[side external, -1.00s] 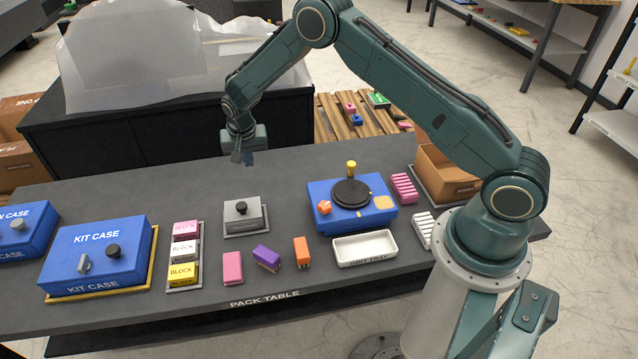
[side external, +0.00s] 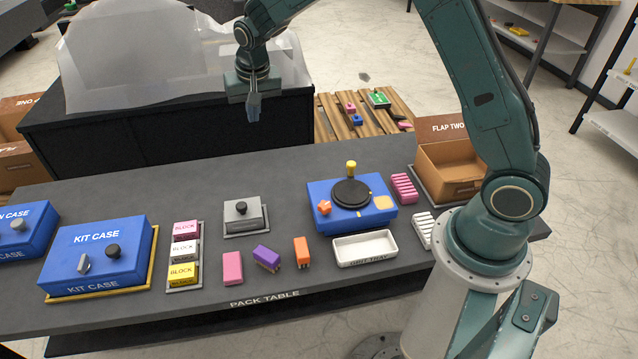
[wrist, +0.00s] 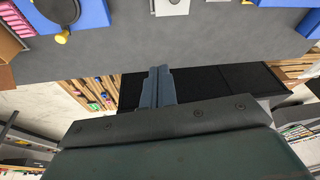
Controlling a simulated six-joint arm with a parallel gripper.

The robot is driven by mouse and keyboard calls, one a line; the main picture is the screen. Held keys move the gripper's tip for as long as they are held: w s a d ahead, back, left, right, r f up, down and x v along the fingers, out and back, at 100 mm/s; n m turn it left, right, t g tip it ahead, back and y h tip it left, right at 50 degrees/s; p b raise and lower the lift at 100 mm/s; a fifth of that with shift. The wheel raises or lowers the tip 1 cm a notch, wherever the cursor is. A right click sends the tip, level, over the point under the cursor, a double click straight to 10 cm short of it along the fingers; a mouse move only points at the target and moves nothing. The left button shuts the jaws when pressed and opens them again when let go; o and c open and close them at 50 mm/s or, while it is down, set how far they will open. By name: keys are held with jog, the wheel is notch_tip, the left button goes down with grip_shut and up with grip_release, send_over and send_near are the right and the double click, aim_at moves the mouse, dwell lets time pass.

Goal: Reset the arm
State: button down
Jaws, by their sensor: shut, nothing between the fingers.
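My gripper (side external: 254,112) is shut and empty. In the side external view it hangs in the air with its fingers pointing down, above the far side of the pack table (side external: 120,192) and in front of the black bench behind it. In the wrist view my gripper (wrist: 160,72) shows its two fingers pressed together, with nothing between them. My arm is raised and bent, clear of everything on the table.
The pack table holds a blue kit case (side external: 100,250), a grey box (side external: 243,215), a blue unit with a black disc (side external: 351,193), a white tray (side external: 364,247) and several small blocks. An open carton (side external: 450,160) stands at right. The table's far strip is clear.

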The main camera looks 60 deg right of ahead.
jog(key=s+a+r+n+t, duration=0.1)
jog(key=s+r+n, duration=0.2)
jog(key=s+r, duration=1.3)
jog(key=s+a+n+t+y, duration=0.1)
jog(key=s+n, duration=0.2)
jog(key=s, duration=1.6)
jog(key=shift+s+a+f+n+t, duration=0.2)
jog(key=shift+a+f+n+t, duration=0.1)
jog(key=shift+a+n, duration=0.1)
